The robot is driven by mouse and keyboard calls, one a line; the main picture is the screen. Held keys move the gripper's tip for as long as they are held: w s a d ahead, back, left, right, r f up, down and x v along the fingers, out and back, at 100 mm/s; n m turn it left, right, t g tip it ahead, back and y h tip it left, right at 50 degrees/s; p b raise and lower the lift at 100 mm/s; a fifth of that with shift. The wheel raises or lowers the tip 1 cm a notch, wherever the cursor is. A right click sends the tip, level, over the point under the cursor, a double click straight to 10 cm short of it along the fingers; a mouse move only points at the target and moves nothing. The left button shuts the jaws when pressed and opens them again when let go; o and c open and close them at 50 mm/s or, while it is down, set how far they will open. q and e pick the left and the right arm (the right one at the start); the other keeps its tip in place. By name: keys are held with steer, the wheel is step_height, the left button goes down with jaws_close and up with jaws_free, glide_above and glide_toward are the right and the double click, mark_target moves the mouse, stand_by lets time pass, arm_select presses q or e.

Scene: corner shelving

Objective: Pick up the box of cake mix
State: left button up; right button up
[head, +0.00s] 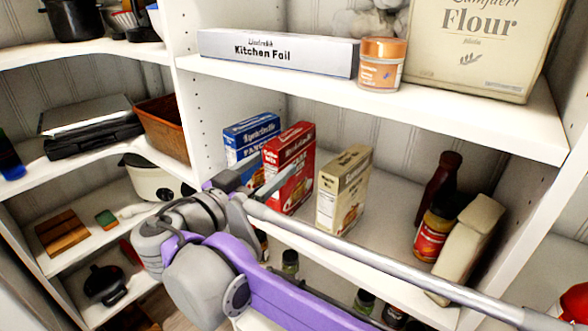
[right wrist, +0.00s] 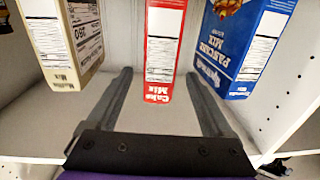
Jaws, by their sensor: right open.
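The red box of cake mix (head: 291,165) stands upright on the middle shelf (head: 395,205), between a blue pancake mix box (head: 250,138) and a beige muffin mix box (head: 343,190). My right gripper (head: 262,182) is open in front of the red box, and one finger overlaps its lower face in the head view. In the right wrist view, the red box (right wrist: 163,50) appears upside down between the two spread fingers of my right gripper (right wrist: 160,75). Whether the fingers touch it I cannot tell. My left gripper is not in view.
In the right wrist view the blue box (right wrist: 240,45) is close beside one finger. A dark bottle (head: 438,188), a red-labelled jar (head: 434,228) and a pale bag (head: 468,240) stand at the right. The shelf above holds a foil box (head: 280,53) and flour (head: 485,45).

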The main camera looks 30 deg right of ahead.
mark_target(292, 150)
steer(key=x, duration=0.8)
steer(key=shift+p, duration=0.3)
steer(key=shift+c, duration=0.2)
jaws_close()
stand_by(0.9)
